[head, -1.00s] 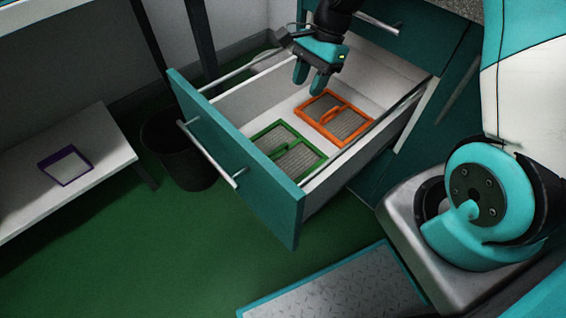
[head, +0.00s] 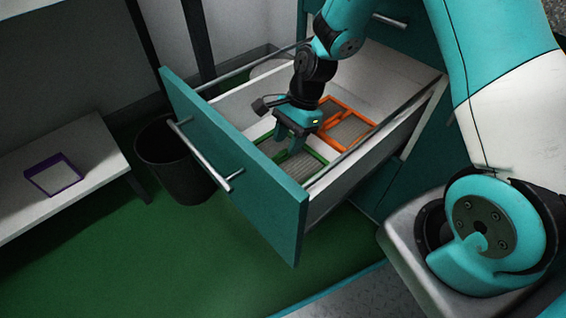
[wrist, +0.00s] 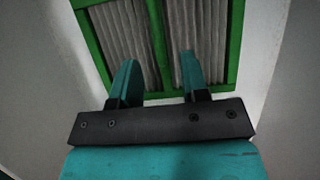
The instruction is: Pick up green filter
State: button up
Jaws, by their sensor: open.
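The green filter (head: 296,172) lies flat in the open drawer, close to the drawer front. It has a green frame and grey pleats, and my gripper hides part of it in the head view. My gripper (head: 291,145) points down over the green filter, open and empty. In the wrist view the two teal fingers of my gripper (wrist: 156,77) stand apart, on either side of the green filter's middle bar. The green filter (wrist: 123,42) fills the top of that view. I cannot tell whether the fingers touch it.
An orange filter (head: 352,128) lies beside the green one, deeper in the drawer. The drawer's teal front (head: 240,163) and white walls surround both. A white bench (head: 90,150) with a purple-framed filter (head: 54,176) stands left, with a black bin (head: 177,165) between.

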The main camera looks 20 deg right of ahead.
aim_at(283, 156)
jog(key=x, duration=0.3)
jog(key=shift+b, duration=0.4)
jog(key=shift+r, duration=0.1)
jog(key=shift+c, duration=0.4)
grip_shut()
jog(key=shift+w, duration=0.1)
